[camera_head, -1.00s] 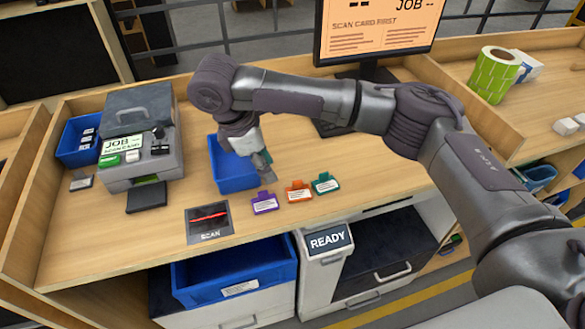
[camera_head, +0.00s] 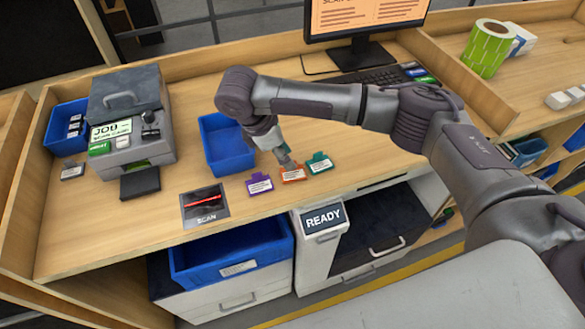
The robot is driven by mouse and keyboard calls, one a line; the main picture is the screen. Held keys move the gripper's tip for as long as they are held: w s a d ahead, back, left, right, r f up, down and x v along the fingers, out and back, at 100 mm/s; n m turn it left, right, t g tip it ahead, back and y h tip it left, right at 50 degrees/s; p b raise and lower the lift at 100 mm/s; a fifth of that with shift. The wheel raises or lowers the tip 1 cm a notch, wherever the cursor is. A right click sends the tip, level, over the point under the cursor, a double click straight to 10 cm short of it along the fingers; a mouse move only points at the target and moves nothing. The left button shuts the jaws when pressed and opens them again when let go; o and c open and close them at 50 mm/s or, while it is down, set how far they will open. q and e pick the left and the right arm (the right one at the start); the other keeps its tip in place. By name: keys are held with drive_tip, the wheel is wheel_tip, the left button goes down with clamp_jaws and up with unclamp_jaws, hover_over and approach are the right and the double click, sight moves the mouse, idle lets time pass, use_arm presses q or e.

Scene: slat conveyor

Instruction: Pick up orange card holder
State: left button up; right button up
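The orange card holder (camera_head: 292,174) lies flat on the wooden desk, between a purple card holder (camera_head: 259,184) on its left and a green card holder (camera_head: 319,164) on its right. My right gripper (camera_head: 288,163) points down at the far edge of the orange card holder and covers part of it. The fingers are small and close together in this view, so I cannot tell whether they are open or touching the holder. My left gripper is not in view.
A black scan pad (camera_head: 205,206) lies front left. A grey printer-like box (camera_head: 133,122) stands at the left. A monitor (camera_head: 362,20) and keyboard (camera_head: 367,79) are at the back.

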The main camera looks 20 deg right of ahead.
sight(293, 171)
drive_tip(key=shift+x, duration=1.15)
drive_tip(key=shift+d+f, duration=0.15)
drive_tip(key=shift+f, duration=0.05)
clamp_jaws()
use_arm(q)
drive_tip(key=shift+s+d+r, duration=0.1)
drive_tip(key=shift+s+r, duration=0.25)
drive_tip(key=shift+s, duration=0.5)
use_arm(e)
drive_tip(key=shift+r, duration=0.1)
